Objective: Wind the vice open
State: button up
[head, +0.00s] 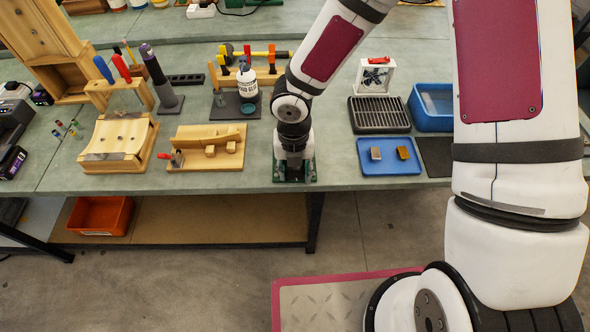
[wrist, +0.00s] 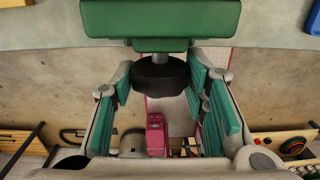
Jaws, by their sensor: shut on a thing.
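The green vice (head: 293,178) sits at the front edge of the bench, mostly hidden under my gripper (head: 293,158) in the head view. In the wrist view the vice's green body (wrist: 160,18) spans the top, with a short grey shaft below it. A round black knob (wrist: 160,73) sits on that shaft. My gripper, also in the wrist view (wrist: 160,82), has its green-padded fingers on both sides of the knob and is shut on it. The vice's jaw gap is not clear in either view.
A wooden fixture (head: 207,148) stands left of the vice, and a blue tray (head: 389,168) with two small blocks lies to its right. A glue bottle (head: 247,80) stands behind. An orange bin (head: 100,214) sits on the lower shelf.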

jog(key=shift+a+h, duration=0.1)
jog(key=shift+h, duration=0.2)
jog(key=h+b, duration=0.2)
jog(key=b, duration=0.1)
jog(key=shift+w+a+f+h, duration=0.15)
jog(key=shift+a+f+h, duration=0.1)
jog(key=shift+h, duration=0.15)
jog(key=h+b, duration=0.6)
jog(key=shift+a+f, duration=0.15)
jog(key=shift+f, duration=0.05)
jog(key=h+b, duration=0.4)
jog(key=shift+a+f+g+h, duration=0.1)
jog(key=shift+f+g+h, duration=0.05)
jog(key=shift+g+h, duration=0.2)
jog(key=shift+h+b, duration=1.35)
jog(key=shift+h, duration=0.9)
jog(key=o, duration=1.2)
jog(key=shift+c, duration=0.2)
